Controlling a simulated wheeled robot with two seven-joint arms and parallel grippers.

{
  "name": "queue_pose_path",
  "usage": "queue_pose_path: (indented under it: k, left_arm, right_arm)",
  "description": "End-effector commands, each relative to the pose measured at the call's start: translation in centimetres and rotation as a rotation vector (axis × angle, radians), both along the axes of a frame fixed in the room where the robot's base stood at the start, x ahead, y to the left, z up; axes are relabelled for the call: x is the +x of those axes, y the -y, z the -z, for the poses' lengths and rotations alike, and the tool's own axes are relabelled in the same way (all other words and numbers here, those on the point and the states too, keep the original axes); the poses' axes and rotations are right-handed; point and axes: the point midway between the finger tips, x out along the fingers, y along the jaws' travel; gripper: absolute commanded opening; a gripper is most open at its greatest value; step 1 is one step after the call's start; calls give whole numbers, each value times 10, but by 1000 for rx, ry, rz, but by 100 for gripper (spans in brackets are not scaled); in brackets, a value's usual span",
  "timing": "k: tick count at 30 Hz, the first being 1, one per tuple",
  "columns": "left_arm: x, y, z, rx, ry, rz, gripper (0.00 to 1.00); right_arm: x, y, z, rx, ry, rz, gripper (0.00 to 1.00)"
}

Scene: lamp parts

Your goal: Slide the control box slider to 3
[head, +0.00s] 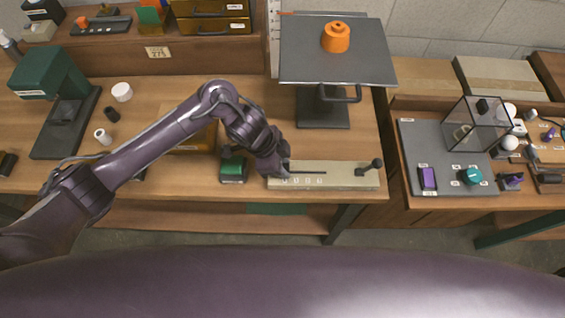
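The control box (335,182) is a long, low beige box at the front edge of the wooden workbench. A dark slot runs along its top, with several small pale marks in front of it, too small to read. A black knob on a short stalk (376,164) stands at its right end. My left gripper (279,170) is at the box's left end, by the left end of the slot. No slider handle shows; the gripper may hide it. I cannot tell whether the fingers are open or shut on something. My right gripper is not in view.
A green-topped block (233,168) stands just left of the box. Behind it, a dark stand (335,50) carries an orange part (336,37). A green-headed machine (56,100) is at far left. A grey panel with small parts (425,145) lies on the right bench.

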Motion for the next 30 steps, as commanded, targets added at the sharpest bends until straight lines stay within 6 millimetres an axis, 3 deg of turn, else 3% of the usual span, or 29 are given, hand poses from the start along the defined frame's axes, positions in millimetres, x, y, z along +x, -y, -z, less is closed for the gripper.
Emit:
queue_pose_path:
  k: [5, 11, 22, 30]
  left_arm:
    - [1, 0, 0, 0, 1, -2, 0]
    - [1, 3, -1, -1, 2, -1, 0]
    - [1, 81, -2, -6, 1, 1, 0]
    - [1, 96, -2, -4, 3, -2, 0]
  right_arm:
    - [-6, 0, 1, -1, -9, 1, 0]
    - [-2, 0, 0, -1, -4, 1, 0]
    - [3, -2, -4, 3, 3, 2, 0]
    - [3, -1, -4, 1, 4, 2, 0]
